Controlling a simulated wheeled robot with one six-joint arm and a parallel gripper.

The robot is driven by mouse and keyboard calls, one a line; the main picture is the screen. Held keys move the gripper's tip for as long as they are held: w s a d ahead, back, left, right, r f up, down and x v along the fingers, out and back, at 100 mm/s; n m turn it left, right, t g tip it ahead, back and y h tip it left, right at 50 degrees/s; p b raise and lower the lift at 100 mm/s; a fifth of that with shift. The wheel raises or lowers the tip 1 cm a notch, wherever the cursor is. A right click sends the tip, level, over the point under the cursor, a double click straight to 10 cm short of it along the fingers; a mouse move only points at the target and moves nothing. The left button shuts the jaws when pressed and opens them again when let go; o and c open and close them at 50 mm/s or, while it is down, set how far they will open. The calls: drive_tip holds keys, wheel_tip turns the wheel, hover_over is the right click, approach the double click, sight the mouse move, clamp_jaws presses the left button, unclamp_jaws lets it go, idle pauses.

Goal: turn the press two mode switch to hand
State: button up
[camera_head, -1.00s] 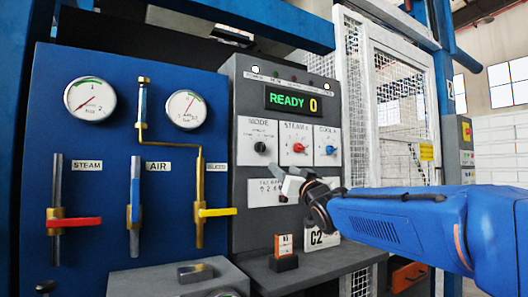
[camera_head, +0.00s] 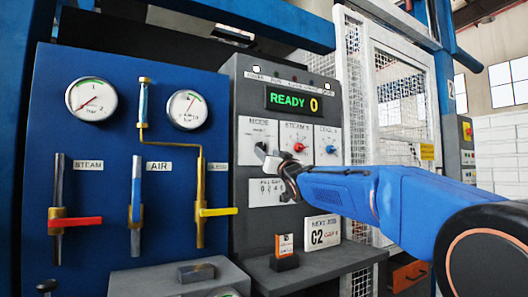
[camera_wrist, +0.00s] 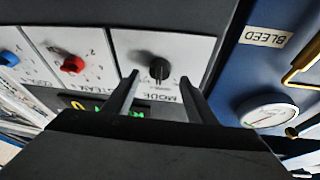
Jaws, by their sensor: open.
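The black mode switch (camera_wrist: 159,69) sits on the white plate marked MODE (camera_wrist: 180,55) in the wrist view, upside down there. In the head view the MODE plate (camera_head: 258,128) is on the grey control panel, left of the red knob, and my gripper hides most of the switch. My gripper (camera_head: 265,156) is in front of the lower part of that plate. In the wrist view its two fingers (camera_wrist: 158,90) are apart, one on each side of the switch, with nothing between them gripped. I cannot tell whether the fingertips touch the plate.
A red knob (camera_head: 299,147) and a blue knob (camera_head: 331,149) sit right of the switch. A display (camera_head: 293,102) reads READY 0. Gauges and valve handles are on the blue panel (camera_head: 110,135) to the left. A small orange-and-white block (camera_head: 285,246) stands on the ledge below.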

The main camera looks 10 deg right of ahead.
sight(263, 149)
drive_tip(key=shift+x, duration=2.15)
drive_tip(key=c, duration=1)
